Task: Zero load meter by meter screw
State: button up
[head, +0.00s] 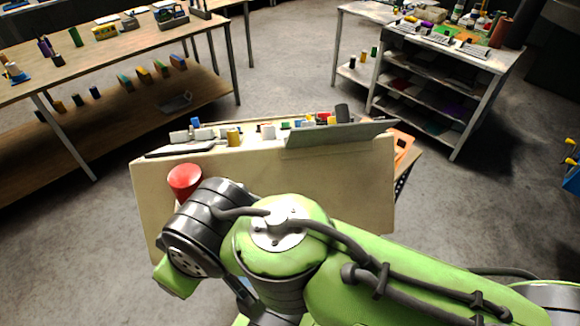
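I cannot make out a load meter or a meter screw in the head view. A large beige box-like body (300,175) stands in front of me, with small coloured parts on or behind its top edge. A red round knob (185,179) shows at its left front, just beside my arm. My green and dark grey arm crosses the lower part of the view and covers the lower front of the beige body. My gripper is not in view; the arm's far end is hidden or turned away at the lower left.
A grey tilted panel (338,134) stands on the beige body's top right. An orange part (403,146) lies to its right. A long wooden bench (120,55) is at the left. A shelf unit (440,85) stands at the back right. Grey floor is clear between them.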

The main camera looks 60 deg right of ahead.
aim_at(233, 140)
jog(key=z, duration=0.4)
jog(key=l+z, duration=0.15)
jog(key=z, duration=0.7)
jog(key=l+z, duration=0.1)
jog(key=z, duration=0.35)
